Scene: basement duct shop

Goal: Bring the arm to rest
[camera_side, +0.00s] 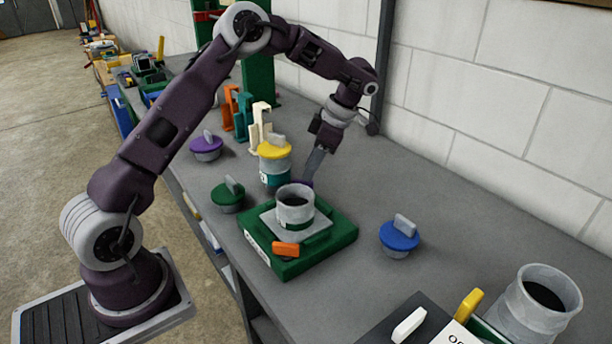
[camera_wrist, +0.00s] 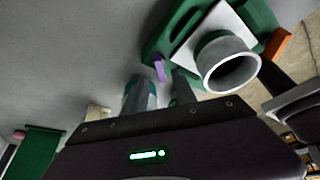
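My gripper (camera_side: 312,172) points down over the bench, just behind the green base (camera_side: 337,237). In the wrist view my gripper (camera_wrist: 158,82) shows two fingers set apart with nothing seen between them. A small purple piece (camera_wrist: 160,68) on the green base's edge lies just beyond the fingertips. I cannot tell whether they touch it. A grey cup (camera_side: 295,214) stands on the base's pale plate. An orange piece (camera_side: 285,249) is at the base's front.
Around my gripper stand a yellow-lidded canister (camera_side: 275,165), green lid (camera_side: 228,197), purple lid (camera_side: 207,148) and blue lid (camera_side: 399,237). Orange, teal and cream brackets (camera_side: 242,112) stand behind. A grey pot (camera_side: 538,302) is front right. A block wall (camera_side: 480,110) backs the bench.

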